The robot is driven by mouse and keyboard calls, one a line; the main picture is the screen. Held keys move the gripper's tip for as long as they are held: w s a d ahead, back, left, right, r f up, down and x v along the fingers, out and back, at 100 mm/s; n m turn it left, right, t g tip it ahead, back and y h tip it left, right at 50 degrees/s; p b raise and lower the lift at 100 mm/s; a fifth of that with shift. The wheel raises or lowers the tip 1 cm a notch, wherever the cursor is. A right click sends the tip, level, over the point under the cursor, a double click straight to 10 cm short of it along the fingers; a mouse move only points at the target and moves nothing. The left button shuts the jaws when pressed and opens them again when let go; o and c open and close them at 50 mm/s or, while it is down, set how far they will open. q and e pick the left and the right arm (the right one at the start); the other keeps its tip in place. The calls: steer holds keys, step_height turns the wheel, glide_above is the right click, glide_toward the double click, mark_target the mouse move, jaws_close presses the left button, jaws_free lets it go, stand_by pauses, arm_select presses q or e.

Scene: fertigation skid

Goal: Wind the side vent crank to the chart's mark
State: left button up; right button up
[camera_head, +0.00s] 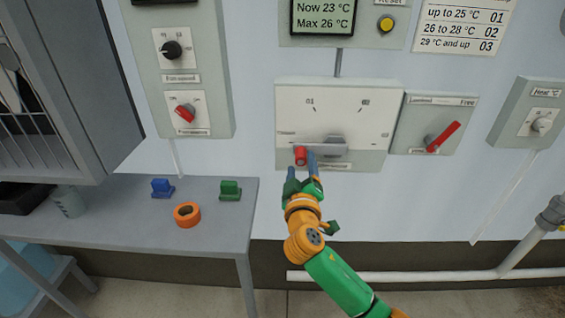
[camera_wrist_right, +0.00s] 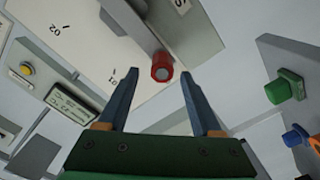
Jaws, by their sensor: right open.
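The vent crank panel (camera_head: 352,110) is a pale plate with marks including 01 at upper left. Its grey crank arm (camera_head: 332,146) points left, with a red knob (camera_head: 300,156) at its end. My right gripper (camera_head: 304,171) is just below the knob. In the right wrist view its fingers (camera_wrist_right: 155,77) stand open, with the red knob (camera_wrist_right: 161,68) ahead between the tips; contact is not clear. The chart (camera_head: 463,27) reads up to 25 °C 01, 26 to 28 °C 02, 29 °C and up 03. The display (camera_head: 323,17) reads Now 23 °C, Max 26 °C. My left gripper is out of view.
Right of the crank, a red lever (camera_head: 443,136) points up towards Free on its panel. A heat dial (camera_head: 541,124) is further right. A fan switch panel (camera_head: 179,70) is at left. A grey table (camera_head: 120,215) holds blue and green blocks and an orange ring.

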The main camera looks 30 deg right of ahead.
mark_target(300, 162)
steer(key=shift+x, duration=2.35)
steer(key=shift+f, duration=0.1)
steer(key=shift+w, duration=0.1)
jaws_close()
